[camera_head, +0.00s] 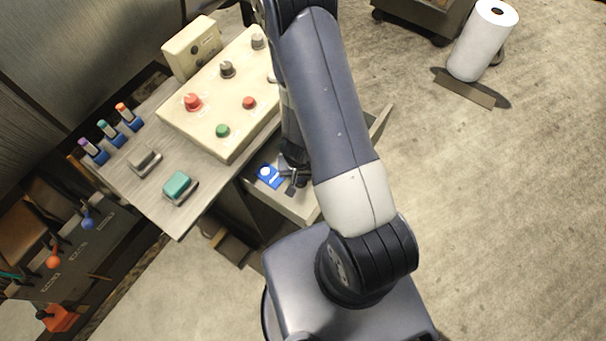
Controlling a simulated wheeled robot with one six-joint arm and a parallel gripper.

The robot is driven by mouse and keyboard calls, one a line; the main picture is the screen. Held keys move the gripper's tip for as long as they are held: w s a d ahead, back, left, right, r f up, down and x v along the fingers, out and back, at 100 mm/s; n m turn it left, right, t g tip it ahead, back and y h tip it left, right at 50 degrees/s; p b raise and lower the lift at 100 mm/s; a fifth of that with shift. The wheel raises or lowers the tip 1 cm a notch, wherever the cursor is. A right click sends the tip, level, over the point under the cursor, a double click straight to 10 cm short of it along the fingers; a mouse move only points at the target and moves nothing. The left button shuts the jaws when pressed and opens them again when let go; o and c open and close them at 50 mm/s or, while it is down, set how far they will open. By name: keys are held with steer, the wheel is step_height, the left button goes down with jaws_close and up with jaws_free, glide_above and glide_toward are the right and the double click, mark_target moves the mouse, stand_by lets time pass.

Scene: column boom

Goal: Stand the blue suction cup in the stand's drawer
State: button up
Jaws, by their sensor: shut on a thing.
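The blue suction cup (268,176) is a small blue piece with a pale round spot, at the left part of the open drawer (304,208). My gripper (284,178) is shut on it, reaching down over the drawer from above. Whether the cup touches the drawer floor cannot be told from this view. The drawer is pulled out of the stand (160,203), and my arm hides its middle. The stand has a grey wooden top.
A cream control box (225,105) with knobs and buttons sits on the stand top. Beside it are a teal-topped block (180,187), a grey block (145,160) and several coloured markers (110,135). A paper roll (482,42) stands on the floor at upper right.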

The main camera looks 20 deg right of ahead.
mark_target(301, 179)
steer(key=shift+s+f+b, duration=0.1)
steer(key=shift+f+b, duration=0.3)
steer(key=shift+b, duration=0.05)
steer(key=o, duration=0.9)
steer(key=shift+d+r, duration=0.1)
steer(key=shift+o, duration=0.2)
step_height(301, 179, up, 13)
steer(key=s+p, duration=0.1)
steer(key=p, duration=0.9)
steer(key=shift+a, duration=0.2)
